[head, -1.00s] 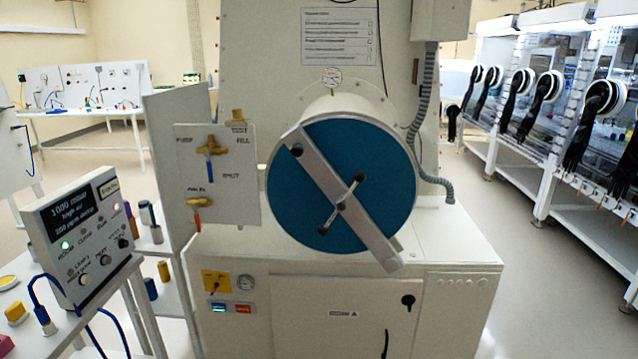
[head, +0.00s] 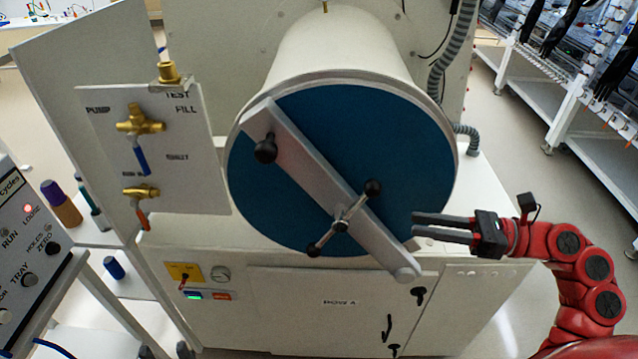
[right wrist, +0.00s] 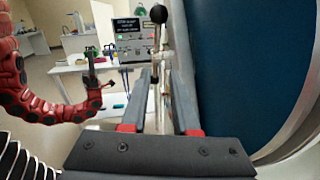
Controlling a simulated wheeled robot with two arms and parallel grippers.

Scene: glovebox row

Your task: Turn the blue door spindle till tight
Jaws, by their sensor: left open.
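The blue round door (head: 290,190) closes the white cylindrical chamber, crossed by a slanting grey bar (head: 310,175). The spindle (head: 341,226) is at the bar's lower middle, its thin cross handle tilted with black end balls. My right gripper (head: 414,224) is open and empty, just right of the spindle, fingers pointing left at it. In the right wrist view the spindle handle (right wrist: 158,45) shows beyond and between the open fingertips, apart from them. My left gripper (right wrist: 92,72) appears small at the left of that view, away from the door; the head view does not show it.
A valve panel (head: 180,170) with brass valves stands left of the door. A control box (head: 30,255) is at the left edge. A grey conduit (head: 440,60) runs behind the chamber at right. Glovebox stands (head: 580,100) are at far right.

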